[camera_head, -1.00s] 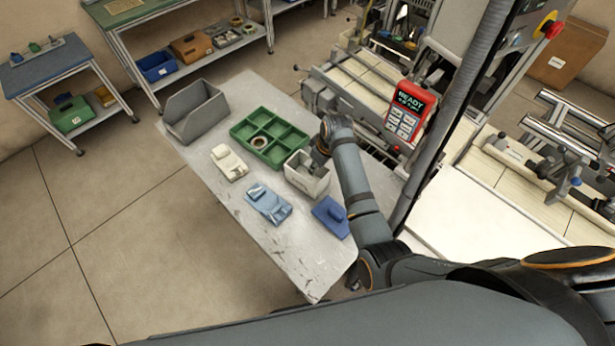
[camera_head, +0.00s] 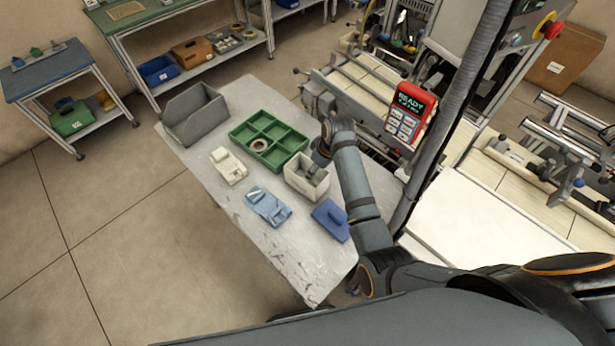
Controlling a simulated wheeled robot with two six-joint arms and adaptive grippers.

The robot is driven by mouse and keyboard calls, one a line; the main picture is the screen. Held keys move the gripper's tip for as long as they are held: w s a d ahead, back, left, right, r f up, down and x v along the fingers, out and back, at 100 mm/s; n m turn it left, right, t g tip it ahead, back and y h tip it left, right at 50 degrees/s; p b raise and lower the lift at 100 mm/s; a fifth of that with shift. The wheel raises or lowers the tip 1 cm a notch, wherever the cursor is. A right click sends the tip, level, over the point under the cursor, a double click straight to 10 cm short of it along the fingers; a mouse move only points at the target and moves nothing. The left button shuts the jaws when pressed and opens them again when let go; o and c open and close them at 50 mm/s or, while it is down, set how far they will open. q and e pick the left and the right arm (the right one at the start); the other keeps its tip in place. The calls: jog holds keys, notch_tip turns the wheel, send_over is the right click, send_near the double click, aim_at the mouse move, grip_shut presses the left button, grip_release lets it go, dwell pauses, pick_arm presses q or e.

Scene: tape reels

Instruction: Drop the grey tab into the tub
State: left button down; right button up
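A small off-white tub (camera_head: 296,182) stands on the table to the right of the green tray. My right arm reaches over it, and the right gripper (camera_head: 313,170) points down into its opening. The fingertips are small and partly hidden by the wrist and the tub, so I cannot tell whether they are open or shut. I cannot make out the grey tab for certain; small grey shapes inside the tub blend with the fingers. My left gripper is not in view.
On the table (camera_head: 275,262) are a green divided tray (camera_head: 284,139) with a tape reel (camera_head: 260,145), a grey open bin (camera_head: 196,115), a cream dispenser (camera_head: 228,166), a light-blue dispenser (camera_head: 267,207) and a blue block (camera_head: 331,220). The near table end is clear. A red READY panel (camera_head: 409,112) stands beyond.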

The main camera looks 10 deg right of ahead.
jog(key=v, duration=1)
jog(key=shift+r, duration=0.3)
jog(key=shift+s, duration=0.15)
